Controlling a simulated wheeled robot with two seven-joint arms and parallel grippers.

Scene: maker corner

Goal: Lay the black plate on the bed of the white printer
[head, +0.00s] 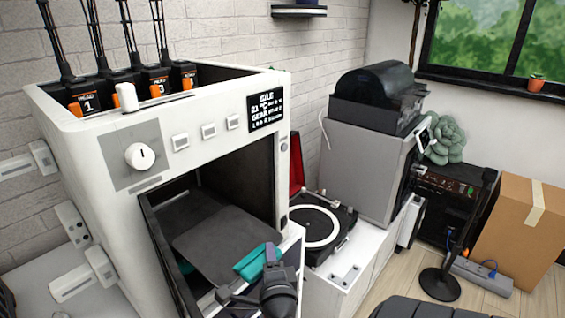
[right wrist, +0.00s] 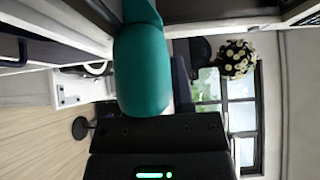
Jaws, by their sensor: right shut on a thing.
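The white printer (head: 88,165) stands at the left in the head view with its front opening facing me. The black plate (head: 215,243), a flat dark sheet, lies level inside the opening, its front edge toward me. My right gripper (head: 257,262) is shut on the plate's front edge, at the mouth of the opening. A teal piece shows at the grip, and it also fills the middle of the right wrist view. The bed is mostly hidden under the plate, and I cannot tell whether the two touch. My left gripper is not in view.
The printer's side walls and dark opening frame closely flank the plate. A record player (head: 318,228) sits on a white cabinet to the right, beside a grey machine (head: 368,165). A cardboard box (head: 520,230) and a black stand (head: 440,283) are on the floor farther right.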

